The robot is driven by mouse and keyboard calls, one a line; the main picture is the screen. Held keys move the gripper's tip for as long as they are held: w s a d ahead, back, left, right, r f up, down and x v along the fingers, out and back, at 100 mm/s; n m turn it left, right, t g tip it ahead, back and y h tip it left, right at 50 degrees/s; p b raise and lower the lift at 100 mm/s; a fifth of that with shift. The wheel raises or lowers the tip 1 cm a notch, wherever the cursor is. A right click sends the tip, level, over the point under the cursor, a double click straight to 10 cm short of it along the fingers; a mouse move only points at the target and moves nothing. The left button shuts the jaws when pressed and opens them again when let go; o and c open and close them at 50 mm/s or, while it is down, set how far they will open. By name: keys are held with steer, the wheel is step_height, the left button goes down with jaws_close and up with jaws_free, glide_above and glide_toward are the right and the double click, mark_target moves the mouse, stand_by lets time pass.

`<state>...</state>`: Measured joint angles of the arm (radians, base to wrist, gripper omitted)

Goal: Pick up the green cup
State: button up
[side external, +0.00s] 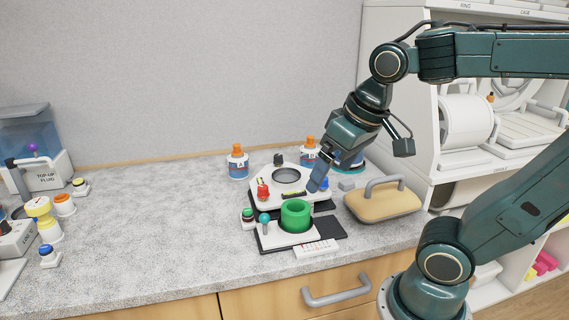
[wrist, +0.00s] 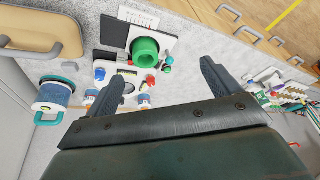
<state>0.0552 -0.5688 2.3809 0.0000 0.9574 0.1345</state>
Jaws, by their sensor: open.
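The green cup (side external: 295,217) stands upright, its mouth up, on a small white stand near the front of the counter. In the wrist view the cup (wrist: 145,50) shows beyond the fingers, in line with the gap between them. My gripper (side external: 319,178) is above and behind the cup in the side view, apart from it. In the wrist view my gripper (wrist: 160,78) has its two fingers spread wide with nothing held between them.
A white device (side external: 290,182) with a round opening and a red knob stands just behind the cup. Bottles (side external: 237,165) with orange caps stand at the back. A tan handled block (side external: 383,203) lies to the right. The counter's left middle is clear.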

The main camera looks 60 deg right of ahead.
steer(key=w+d+f+m+g, duration=0.3)
steer(key=w+d+m, duration=0.3)
steer(key=w, duration=0.4)
steer(key=shift+w+m+g, duration=0.3)
steer(key=shift+m+g, duration=0.1)
steer(key=shift+g, duration=0.2)
steer(key=shift+d+f, duration=0.1)
glide_above(296, 209)
steer(key=a, duration=0.2)
steer(key=shift+s+d+f, duration=0.1)
steer(key=shift+s+f, duration=0.05)
steer(key=shift+f, duration=1.25)
steer(key=shift+s+d+f, duration=0.1)
steer(key=shift+f, duration=1.35)
steer(key=shift+s+f, duration=0.15)
steer(key=shift+f, duration=1.25)
steer(key=shift+f, duration=2.6)
steer(key=c, duration=1.2)
